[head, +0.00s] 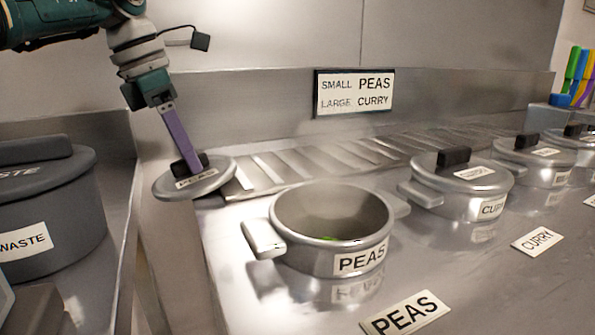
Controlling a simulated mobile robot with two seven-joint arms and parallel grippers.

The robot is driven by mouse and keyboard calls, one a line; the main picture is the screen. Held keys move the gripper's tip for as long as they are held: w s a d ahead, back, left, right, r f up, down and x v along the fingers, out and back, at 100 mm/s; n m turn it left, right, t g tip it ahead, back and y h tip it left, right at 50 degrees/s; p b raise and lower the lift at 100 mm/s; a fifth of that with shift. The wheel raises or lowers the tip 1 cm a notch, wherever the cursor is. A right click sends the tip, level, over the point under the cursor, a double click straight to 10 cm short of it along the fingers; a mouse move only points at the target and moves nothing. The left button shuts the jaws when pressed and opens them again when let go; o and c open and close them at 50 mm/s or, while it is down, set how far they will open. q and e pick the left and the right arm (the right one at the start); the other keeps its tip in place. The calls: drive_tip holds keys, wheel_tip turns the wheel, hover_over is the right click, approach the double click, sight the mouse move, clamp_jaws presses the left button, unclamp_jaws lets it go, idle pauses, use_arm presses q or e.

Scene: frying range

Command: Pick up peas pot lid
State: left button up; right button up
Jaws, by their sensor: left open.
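The peas pot lid (213,183) is a round grey metal lid with a black knob and a white label reading PEAS. It is off its pot, at the left end of the range top, overlapping the edge in the picture. I cannot tell whether it rests on something there. My left gripper (193,166) comes down from above with its purple fingers at the knob. It is open, and the fingers hide part of the knob. The peas pot (283,247) stands uncovered to the right of the lid, with a little green inside. My right gripper is not in view.
A dark waste bin (75,205) stands at the left. Lidded curry pots (440,195) stand to the right of the peas pot. A PEAS card (405,313) and a CURRY card (537,241) lie on the counter. A sign (354,93) hangs on the back wall.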

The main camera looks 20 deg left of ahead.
use_arm(q)
drive_tip(key=shift+c, duration=0.4)
clamp_jaws()
